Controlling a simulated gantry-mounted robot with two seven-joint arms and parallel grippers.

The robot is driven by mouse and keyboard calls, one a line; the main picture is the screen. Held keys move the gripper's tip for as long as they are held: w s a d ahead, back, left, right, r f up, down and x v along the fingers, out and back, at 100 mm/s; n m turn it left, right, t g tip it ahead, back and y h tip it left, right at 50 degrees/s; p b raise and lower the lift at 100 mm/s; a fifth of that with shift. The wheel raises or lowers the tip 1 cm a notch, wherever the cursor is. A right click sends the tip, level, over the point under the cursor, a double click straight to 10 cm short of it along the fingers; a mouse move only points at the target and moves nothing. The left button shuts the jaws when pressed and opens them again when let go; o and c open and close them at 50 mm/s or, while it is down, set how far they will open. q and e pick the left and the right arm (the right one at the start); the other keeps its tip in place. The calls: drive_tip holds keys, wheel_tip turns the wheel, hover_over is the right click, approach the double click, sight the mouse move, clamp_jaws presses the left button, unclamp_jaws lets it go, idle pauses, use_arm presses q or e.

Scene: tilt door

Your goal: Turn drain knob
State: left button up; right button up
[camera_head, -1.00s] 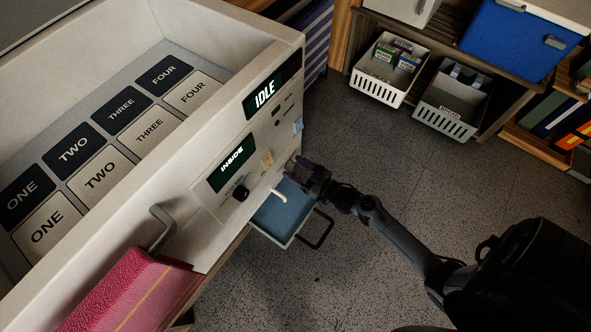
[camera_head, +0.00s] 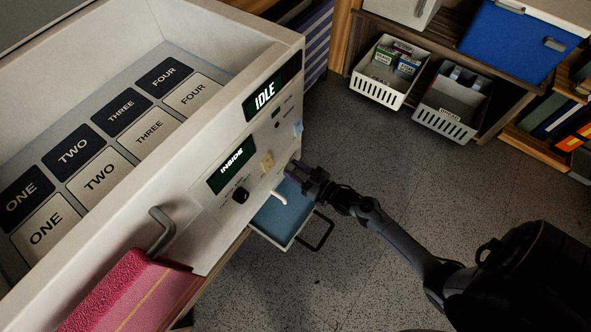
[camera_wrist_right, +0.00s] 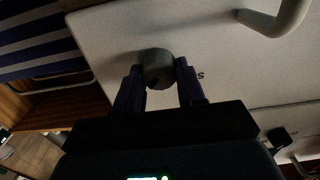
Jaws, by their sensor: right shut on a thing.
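A dark grey round knob (camera_wrist_right: 158,66) sticks out of the white front panel (camera_wrist_right: 215,55) in the right wrist view. My right gripper (camera_wrist_right: 159,78) is shut on this knob, with one finger on each side of it. Part of a printed label shows beside the right finger, too cut off to read. In the head view my right gripper (camera_head: 296,170) is at the panel's right edge and hides most of the knob. A white spout (camera_head: 279,197) is just below and left of it. My left gripper is not in view.
The panel carries an "IDLE" screen (camera_head: 265,95), an "INSIDE" screen (camera_head: 231,164) and a black knob (camera_head: 240,194). A blue tray (camera_head: 279,217) with a dark handle sits below the spout.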

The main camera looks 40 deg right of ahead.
drive_tip(key=n+p, duration=0.2)
drive_tip(key=n, duration=0.1)
drive_tip(key=shift+r+n, duration=0.1)
drive_tip(key=shift+n, duration=0.2)
drive_tip(key=n+p, duration=0.2)
drive_tip(key=n, duration=0.2)
drive_tip(key=shift+a+n, duration=0.1)
drive_tip(key=shift+n, duration=0.2)
drive_tip(key=n, duration=0.2)
drive_tip(key=n+p, duration=0.1)
drive_tip(key=n, duration=0.1)
drive_tip(key=shift+f+n, duration=0.2)
drive_tip(key=shift+n, duration=0.1)
drive_tip(key=n+p, duration=0.1)
drive_tip(key=n, duration=0.3)
drive_tip(key=shift+f, duration=0.1)
drive_tip(key=shift+n, duration=0.4)
drive_tip(key=o, duration=1.1)
drive_tip(key=shift+c, duration=0.2)
